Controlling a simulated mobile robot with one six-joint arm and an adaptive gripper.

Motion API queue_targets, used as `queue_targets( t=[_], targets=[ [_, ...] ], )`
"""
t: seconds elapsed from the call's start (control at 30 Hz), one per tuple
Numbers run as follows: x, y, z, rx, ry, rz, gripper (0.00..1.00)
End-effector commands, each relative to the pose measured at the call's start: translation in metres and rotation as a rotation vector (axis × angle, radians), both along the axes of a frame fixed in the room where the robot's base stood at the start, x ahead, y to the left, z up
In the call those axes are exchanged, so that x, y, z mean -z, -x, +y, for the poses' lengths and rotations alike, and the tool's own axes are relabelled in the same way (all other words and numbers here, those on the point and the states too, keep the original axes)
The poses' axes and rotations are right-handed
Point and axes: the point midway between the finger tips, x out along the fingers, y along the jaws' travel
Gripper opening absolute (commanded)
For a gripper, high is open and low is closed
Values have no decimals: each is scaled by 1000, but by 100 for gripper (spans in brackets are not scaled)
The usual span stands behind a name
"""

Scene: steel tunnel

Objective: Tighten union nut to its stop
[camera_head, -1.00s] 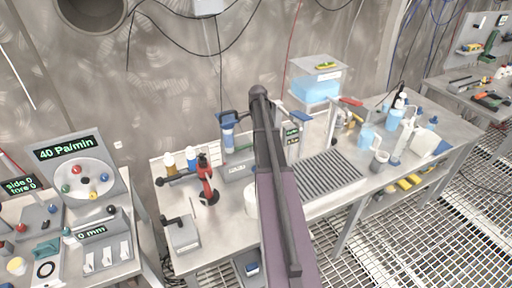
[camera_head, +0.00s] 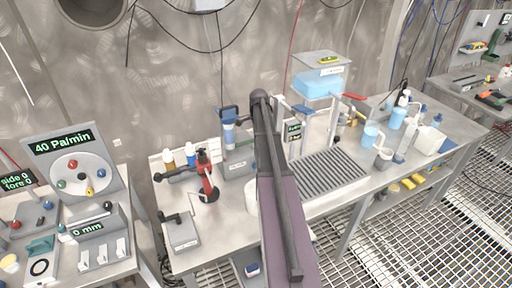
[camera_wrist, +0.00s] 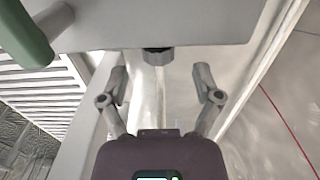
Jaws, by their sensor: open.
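In the wrist view a dark grey ribbed nut (camera_wrist: 158,56), which looks like the union nut, sits at the edge of a light grey box-like body (camera_wrist: 190,22). A pale tube or strip runs from it toward my gripper. My gripper (camera_wrist: 160,73) is open and empty. Its two fingers stand apart, one on each side of the nut's line, with the nut a little beyond the tips; no contact shows. In the head view my arm covers the middle of the bench, and the gripper and nut cannot be made out there.
A green-ended cylinder (camera_wrist: 25,38) is close at the wrist view's upper left. On the bench (camera_head: 225,225) are a red-handled tool (camera_head: 207,180), a ribbed drain grid (camera_head: 325,178), a blue water tank (camera_head: 318,84) and several bottles. A gauge panel (camera_head: 75,165) stands at left.

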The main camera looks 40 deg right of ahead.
Motion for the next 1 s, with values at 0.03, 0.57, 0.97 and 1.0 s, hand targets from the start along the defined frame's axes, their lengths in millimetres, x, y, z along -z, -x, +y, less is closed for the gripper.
queue_targets(
  t=[0.03,0.57,0.97,1.0],
  targets=[
    [8,0,0,0,0,0,82],
    [36,-1,1,-1,0,0,82],
    [36,-1,2,-2,0,0,82],
    [36,-1,2,-2,0,0,70]
  ],
)
